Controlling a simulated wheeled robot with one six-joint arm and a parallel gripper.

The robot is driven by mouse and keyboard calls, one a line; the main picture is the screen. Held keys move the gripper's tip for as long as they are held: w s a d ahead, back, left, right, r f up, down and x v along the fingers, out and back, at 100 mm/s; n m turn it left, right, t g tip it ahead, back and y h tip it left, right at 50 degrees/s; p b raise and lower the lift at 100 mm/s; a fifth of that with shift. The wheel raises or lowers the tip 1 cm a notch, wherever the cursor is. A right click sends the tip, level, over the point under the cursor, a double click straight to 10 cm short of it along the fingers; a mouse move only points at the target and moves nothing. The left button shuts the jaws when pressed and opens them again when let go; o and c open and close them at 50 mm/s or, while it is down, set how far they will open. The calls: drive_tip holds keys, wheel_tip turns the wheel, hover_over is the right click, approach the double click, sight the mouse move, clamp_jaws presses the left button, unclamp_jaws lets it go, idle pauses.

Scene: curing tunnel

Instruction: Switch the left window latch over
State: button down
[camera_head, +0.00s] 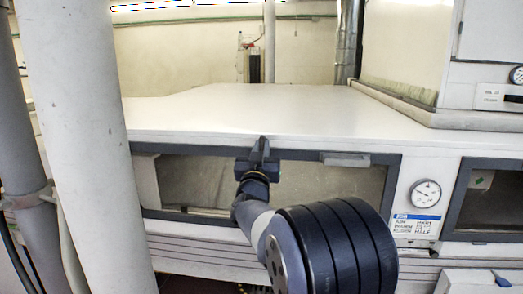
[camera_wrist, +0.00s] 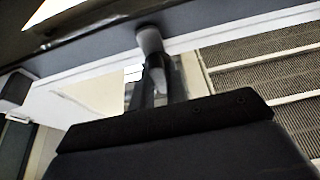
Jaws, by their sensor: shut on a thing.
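The window (camera_head: 310,185) is a wide pane in a dark frame on the front of the white tunnel housing. My gripper (camera_head: 262,146) is at the upper frame, left of the window's middle, and covers the left latch in the head view. In the wrist view, my gripper (camera_wrist: 157,70) is shut on a light grey latch (camera_wrist: 150,39) that sticks out from the dark frame (camera_wrist: 90,52). The latch's far end and the pivot are partly hidden. Another latch, a flat grey bar (camera_head: 346,159), lies level on the upper frame to the right.
A thick white pipe (camera_head: 85,130) stands close on the left. A round gauge (camera_head: 426,193) with a blue label is right of the window, and a second window (camera_head: 495,200) lies beyond it. The housing top (camera_head: 240,110) is bare.

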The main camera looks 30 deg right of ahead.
drive_tip(key=c, duration=1.4)
unclamp_jaws()
drive_tip(key=b+v, duration=0.2)
drive_tip(key=v, duration=0.8)
drive_tip(key=shift+s+a+f+b, duration=0.15)
drive_tip(key=shift+s+f+b, duration=0.05)
drive_tip(key=shift+s+b, duration=0.15)
drive_tip(key=p+x, duration=0.2)
drive_tip(key=x, duration=0.9)
drive_tip(key=shift+a+p, duration=0.1)
drive_tip(key=shift+p, duration=0.25)
